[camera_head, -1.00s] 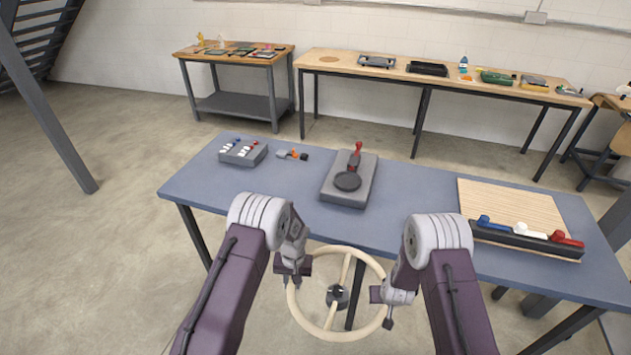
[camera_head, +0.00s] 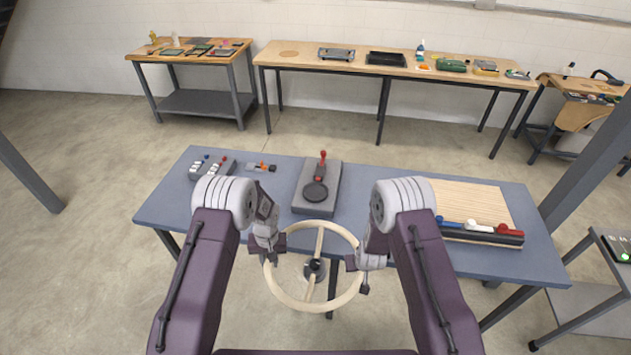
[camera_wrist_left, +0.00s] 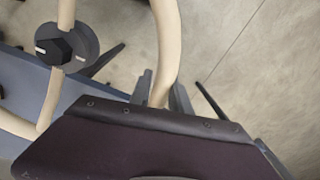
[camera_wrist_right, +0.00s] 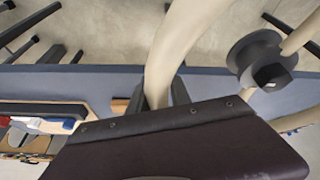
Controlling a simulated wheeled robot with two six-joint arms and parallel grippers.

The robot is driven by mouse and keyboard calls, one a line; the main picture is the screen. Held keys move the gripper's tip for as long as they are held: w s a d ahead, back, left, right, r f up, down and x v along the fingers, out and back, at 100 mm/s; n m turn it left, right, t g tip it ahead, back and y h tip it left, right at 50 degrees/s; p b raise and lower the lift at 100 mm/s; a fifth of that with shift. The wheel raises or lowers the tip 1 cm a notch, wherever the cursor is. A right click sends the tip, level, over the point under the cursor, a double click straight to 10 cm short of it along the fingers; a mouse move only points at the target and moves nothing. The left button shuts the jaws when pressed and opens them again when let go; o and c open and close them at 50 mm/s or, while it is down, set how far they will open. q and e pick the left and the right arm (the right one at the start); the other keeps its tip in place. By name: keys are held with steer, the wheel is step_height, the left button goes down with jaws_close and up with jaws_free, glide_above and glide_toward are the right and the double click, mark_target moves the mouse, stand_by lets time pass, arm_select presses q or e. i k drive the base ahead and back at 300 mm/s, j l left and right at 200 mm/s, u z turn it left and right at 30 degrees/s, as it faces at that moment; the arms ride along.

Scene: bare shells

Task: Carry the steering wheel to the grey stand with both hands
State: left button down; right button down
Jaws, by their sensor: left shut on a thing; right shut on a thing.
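The cream steering wheel (camera_head: 284,296) with a dark hub (camera_head: 314,267) is held in the air at the near edge of the blue table. My left gripper (camera_head: 268,246) is shut on its left rim, and the rim also shows between the fingers in the left wrist view (camera_wrist_left: 165,60). My right gripper (camera_head: 362,262) is shut on the right rim; the right wrist view shows that rim (camera_wrist_right: 170,50) too. The grey stand (camera_head: 301,203), a block with a dark round pad and a red lever, is on the table beyond the wheel, apart from it.
The blue table (camera_head: 385,178) also holds a grey switch box (camera_head: 212,172) on the left, a small orange-and-grey tool (camera_head: 261,167), and a wooden board (camera_head: 475,203) with a dark rack of coloured handles (camera_head: 480,234) on the right. A pillar (camera_head: 588,155) stands at the right.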

mark_target(316, 192)
steer(key=i, duration=1.35)
